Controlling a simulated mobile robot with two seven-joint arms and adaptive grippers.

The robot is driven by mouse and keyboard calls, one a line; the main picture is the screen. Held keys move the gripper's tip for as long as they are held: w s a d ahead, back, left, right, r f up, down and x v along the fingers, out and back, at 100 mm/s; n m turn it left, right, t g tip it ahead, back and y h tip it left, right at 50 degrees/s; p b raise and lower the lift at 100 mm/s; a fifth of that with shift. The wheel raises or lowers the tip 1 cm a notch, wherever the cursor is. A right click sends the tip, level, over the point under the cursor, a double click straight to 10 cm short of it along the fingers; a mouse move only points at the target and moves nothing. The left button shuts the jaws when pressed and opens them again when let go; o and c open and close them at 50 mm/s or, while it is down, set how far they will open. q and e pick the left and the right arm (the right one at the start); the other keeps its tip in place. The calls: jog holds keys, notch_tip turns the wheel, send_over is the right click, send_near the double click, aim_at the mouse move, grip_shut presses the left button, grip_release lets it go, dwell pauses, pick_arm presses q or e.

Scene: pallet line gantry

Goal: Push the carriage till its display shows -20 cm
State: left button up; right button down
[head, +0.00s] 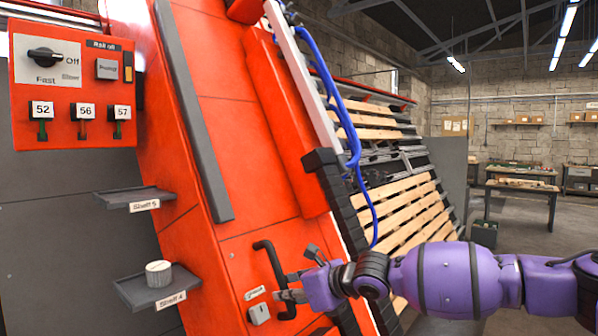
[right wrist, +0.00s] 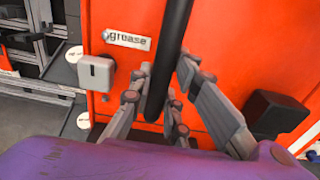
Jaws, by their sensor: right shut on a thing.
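The carriage (head: 225,130) is a tall, slanted orange-red body filling the middle of the head view. A black bar handle (head: 265,255) stands on its lower panel. My right gripper (head: 290,286) reaches in from the right and is shut on this handle. In the right wrist view the handle (right wrist: 172,55) runs between the fingers (right wrist: 162,105). I cannot make out a display with a centimetre reading in either view. My left gripper is not in view.
Beside the handle are a "grease" label (right wrist: 127,39) and a small grey box (right wrist: 95,72). A control panel (head: 72,95) with a knob hangs at the left. Shelf 5 (head: 135,196) and Shelf 4 (head: 140,290) jut out below. Wooden slats (head: 405,215) and blue hoses (head: 352,150) lie right of the carriage.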

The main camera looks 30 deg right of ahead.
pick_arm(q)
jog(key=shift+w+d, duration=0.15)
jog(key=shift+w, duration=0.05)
pick_arm(e)
jog(key=d, duration=0.1)
jog(key=w+d, duration=0.1)
jog(key=d, duration=0.1)
jog(key=shift+d+r, duration=0.1)
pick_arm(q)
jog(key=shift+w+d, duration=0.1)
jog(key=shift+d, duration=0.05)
pick_arm(e)
jog(key=shift+w+d+f, duration=0.1)
jog(key=shift+w+f, duration=0.05)
jog(key=shift+f, duration=0.05)
jog(key=shift+a+f, duration=0.2)
jog(key=shift+a, duration=0.15)
jog(key=c, duration=1.8)
grip_release()
jog(key=shift+s+a, duration=0.15)
jog(key=shift+s, duration=0.1)
jog(key=o, duration=0.5)
jog(key=shift+a+r, duration=0.2)
jog(key=shift+o, duration=0.5)
jog(key=shift+w+d, duration=0.1)
jog(key=shift+d, duration=0.2)
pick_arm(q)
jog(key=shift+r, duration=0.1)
pick_arm(e)
jog(key=shift+r, duration=0.15)
